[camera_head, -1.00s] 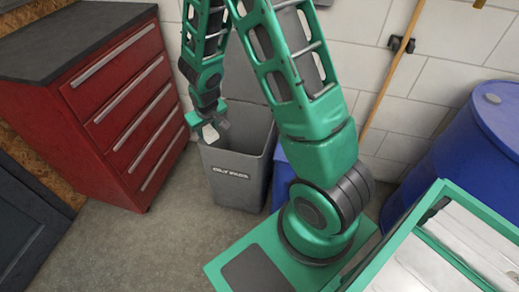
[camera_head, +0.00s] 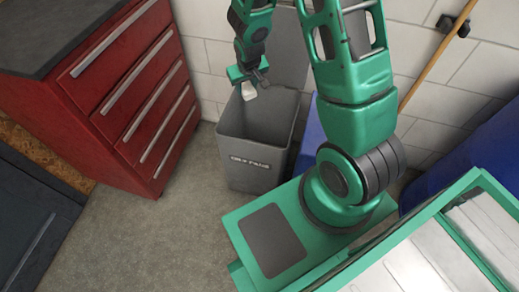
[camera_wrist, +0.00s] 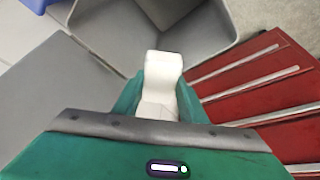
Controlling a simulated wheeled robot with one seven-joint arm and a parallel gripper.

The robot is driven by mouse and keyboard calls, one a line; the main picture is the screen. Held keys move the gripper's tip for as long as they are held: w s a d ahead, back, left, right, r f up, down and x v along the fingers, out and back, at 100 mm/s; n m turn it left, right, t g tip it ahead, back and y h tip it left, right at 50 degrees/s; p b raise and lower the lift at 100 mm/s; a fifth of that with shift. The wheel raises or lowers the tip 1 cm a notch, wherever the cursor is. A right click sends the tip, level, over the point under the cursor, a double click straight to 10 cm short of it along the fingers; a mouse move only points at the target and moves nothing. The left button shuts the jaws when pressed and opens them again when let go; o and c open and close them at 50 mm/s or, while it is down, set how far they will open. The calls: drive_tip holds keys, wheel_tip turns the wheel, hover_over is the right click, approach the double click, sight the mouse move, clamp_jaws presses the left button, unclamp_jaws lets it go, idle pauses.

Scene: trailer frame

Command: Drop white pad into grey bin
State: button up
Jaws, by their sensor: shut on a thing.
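My gripper (camera_head: 250,84) is shut on the white pad (camera_head: 249,92), a small pale block. In the wrist view the white pad (camera_wrist: 162,72) sticks out between the fingers of my gripper (camera_wrist: 158,100). The grey bin (camera_head: 252,178) stands on the floor, with its lid raised at the back against the wall. In the head view the pad hangs above the bin's opening, near its left rim. In the wrist view the open mouth of the grey bin (camera_wrist: 225,40) lies beyond the pad. The bin's bottom is partly hidden.
A red drawer cabinet (camera_head: 140,100) with a dark top stands left of the bin. A blue bin (camera_head: 310,130) is just right of it, partly behind my arm. A wooden pole (camera_head: 435,57) leans on the white wall. The floor in front is clear.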

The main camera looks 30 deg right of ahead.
drive_tip(key=d+f+m+h, duration=0.1)
drive_tip(key=d+f+m, duration=0.3)
drive_tip(key=f, duration=1)
drive_tip(key=shift+d+g, duration=0.4)
drive_tip(key=shift+d, duration=1.25)
drive_tip(key=o, duration=1.3)
